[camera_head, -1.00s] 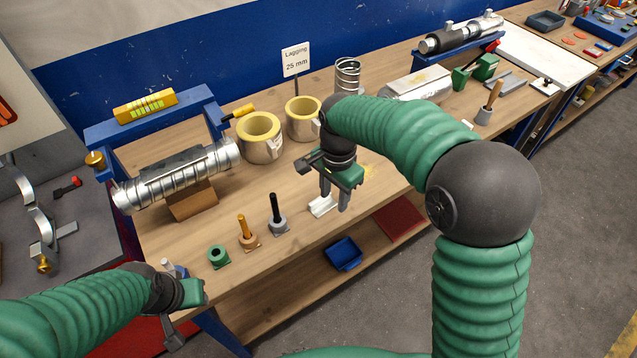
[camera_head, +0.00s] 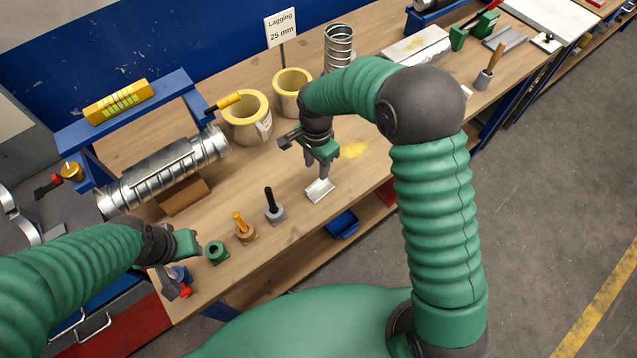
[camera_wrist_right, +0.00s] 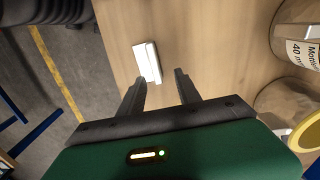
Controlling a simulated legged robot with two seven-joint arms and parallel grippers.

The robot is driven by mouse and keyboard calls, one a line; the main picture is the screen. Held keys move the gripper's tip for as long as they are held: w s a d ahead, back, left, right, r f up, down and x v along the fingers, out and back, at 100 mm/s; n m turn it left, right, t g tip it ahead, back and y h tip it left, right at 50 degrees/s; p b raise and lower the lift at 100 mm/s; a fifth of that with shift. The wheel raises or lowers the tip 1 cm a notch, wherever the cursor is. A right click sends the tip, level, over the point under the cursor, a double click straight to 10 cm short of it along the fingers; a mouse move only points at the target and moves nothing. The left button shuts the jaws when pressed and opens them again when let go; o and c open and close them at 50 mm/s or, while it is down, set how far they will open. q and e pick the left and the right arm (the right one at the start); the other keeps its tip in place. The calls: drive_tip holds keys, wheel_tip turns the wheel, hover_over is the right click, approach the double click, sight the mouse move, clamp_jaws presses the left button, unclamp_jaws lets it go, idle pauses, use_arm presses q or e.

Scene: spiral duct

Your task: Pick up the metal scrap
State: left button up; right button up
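The metal scrap (camera_head: 319,190) is a small, pale, bent sheet piece lying on the workbench near its front edge. In the right wrist view the scrap (camera_wrist_right: 147,63) lies just beyond the fingertips, a little left of the middle between them. My right gripper (camera_head: 322,174) points down above the scrap, close to it. Its two fingers (camera_wrist_right: 160,80) are apart with nothing between them. My left gripper (camera_head: 186,270) hangs at the bench's front left corner; whether its fingers are open or hold anything is unclear.
Several small posts, including a black-topped one (camera_head: 273,206), stand left of the scrap. A metal duct (camera_head: 165,170) lies at left. Yellow powder (camera_head: 355,149) marks the bench right of the gripper.

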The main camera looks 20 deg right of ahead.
sight(317, 182)
drive_tip(key=f, duration=0.2)
drive_tip(key=s+f+p, duration=0.1)
drive_tip(key=f, duration=0.1)
drive_tip(key=shift+s+a+f, duration=0.1)
drive_tip(key=shift+a+f, duration=0.1)
drive_tip(key=shift+f, duration=0.1)
drive_tip(key=shift+f+p, duration=0.25)
drive_tip(key=shift+p, duration=0.05)
drive_tip(key=shift+f, duration=0.15)
drive_tip(key=shift+w+d, duration=0.1)
drive_tip(key=shift+w, duration=0.1)
drive_tip(key=shift+c, duration=1)
drive_tip(key=shift+d, duration=0.1)
drive_tip(key=c, duration=0.5)
drive_tip(key=shift+s, duration=0.1)
clamp_jaws()
